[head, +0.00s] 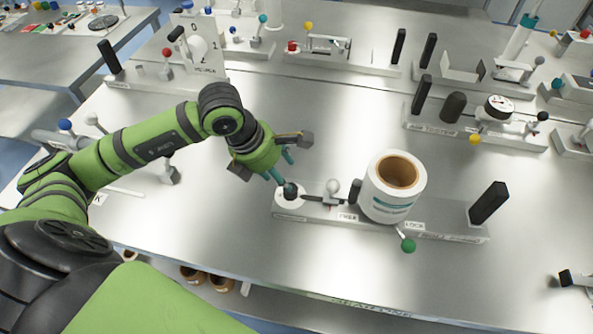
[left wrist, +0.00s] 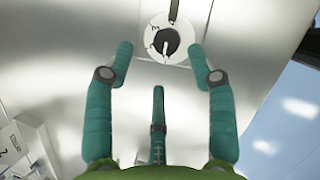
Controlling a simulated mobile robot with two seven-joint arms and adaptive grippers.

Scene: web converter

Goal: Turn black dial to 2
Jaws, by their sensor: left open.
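The black dial (head: 290,189) sits on a white disc at the left end of a grey base plate in the head view. In the left wrist view the dial (left wrist: 167,42) shows from above with a white pointer mark; small numerals are printed on the left part of its disc (left wrist: 183,24), too small to read surely. My left gripper (head: 282,168) is open, its teal fingers just behind and above the dial. In the left wrist view the left gripper (left wrist: 160,49) has one finger on each side of the dial, apart from it. My right gripper is not in view.
A white roll (head: 394,186) with a brown core stands right of the dial on the same base. A green-knobbed lever (head: 408,245) and a black block (head: 489,203) are further right. Other fixtures line the back. The table's front middle is clear.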

